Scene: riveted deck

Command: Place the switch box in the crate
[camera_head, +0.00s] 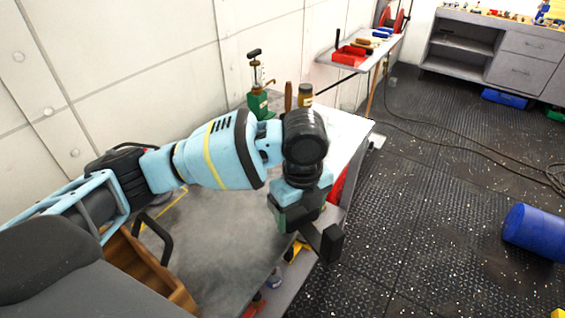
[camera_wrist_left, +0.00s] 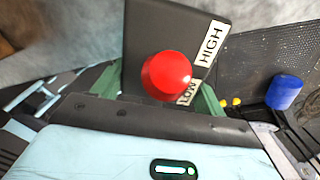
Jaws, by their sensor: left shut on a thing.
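The switch box (camera_wrist_left: 150,35) is a dark box with a red round knob and a white HIGH/LOW label, close up in the left wrist view. My left gripper (camera_wrist_left: 160,100) is shut on it, with a green finger at each side. In the head view my left gripper (camera_head: 297,215) is over the right edge of the grey table; dark parts there overlap, and I cannot clearly separate the box from the gripper. A brown wooden box, seemingly the crate (camera_head: 178,289), stands at the table's near left, partly hidden by my arm. The held box is apart from it, to its right.
A green hand pump (camera_head: 260,103) and a brown jar (camera_head: 305,95) stand at the grey table's (camera_head: 225,255) back. The table's middle is bare. A blue drum (camera_head: 535,232) lies on the floor at right. A side shelf holds a red tray (camera_head: 348,56).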

